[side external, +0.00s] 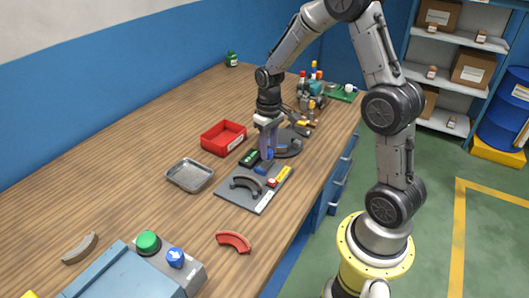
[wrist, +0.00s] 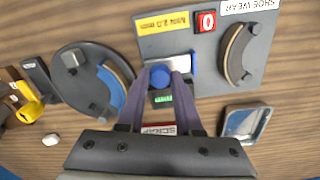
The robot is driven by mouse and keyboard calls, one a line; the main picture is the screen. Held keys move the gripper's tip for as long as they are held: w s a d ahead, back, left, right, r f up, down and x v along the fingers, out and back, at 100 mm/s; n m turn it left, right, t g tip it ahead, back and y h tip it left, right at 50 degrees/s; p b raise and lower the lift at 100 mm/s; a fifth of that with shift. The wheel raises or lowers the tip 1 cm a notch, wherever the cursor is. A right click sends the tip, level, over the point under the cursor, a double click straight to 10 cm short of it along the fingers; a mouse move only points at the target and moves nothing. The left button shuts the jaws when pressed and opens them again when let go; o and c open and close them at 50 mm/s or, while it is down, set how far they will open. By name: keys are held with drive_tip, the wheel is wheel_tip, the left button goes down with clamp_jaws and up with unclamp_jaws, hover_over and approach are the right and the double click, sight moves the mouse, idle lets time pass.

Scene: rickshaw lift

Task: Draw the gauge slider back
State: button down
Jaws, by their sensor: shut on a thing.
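The gauge is a grey plate (side external: 237,193) on the bench, with a dark curved brake shoe (side external: 245,184) on it. In the wrist view the plate (wrist: 208,45) carries a yellow "MIN 2.0" label (wrist: 162,22), a red "0" display (wrist: 206,21) and the shoe (wrist: 238,52). The slider is a pale metal piece with a blue end (wrist: 194,64) and a round blue knob (wrist: 160,76). My gripper (wrist: 160,80) points down at the plate's far edge, its purple fingers shut on the blue knob. In the side view the fingers (side external: 267,150) partly hide the slider.
A red bin (side external: 223,138) and metal tray (side external: 190,175) stand left of the gauge. A round dark fixture (side external: 287,143) with a blue-faced shoe (wrist: 111,91) sits close beyond it. A red curved shoe (side external: 234,242) lies nearer, by a green button (side external: 148,242). Bench between is clear.

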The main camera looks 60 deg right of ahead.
sight(269, 150)
drive_tip(key=shift+d+r, duration=0.1)
drive_tip(key=shift+d, duration=0.2)
drive_tip(key=c, duration=0.8)
unclamp_jaws()
drive_tip(key=shift+o, duration=1.1)
wheel_tip(269, 150, up, 14)
drive_tip(key=shift+a, duration=0.1)
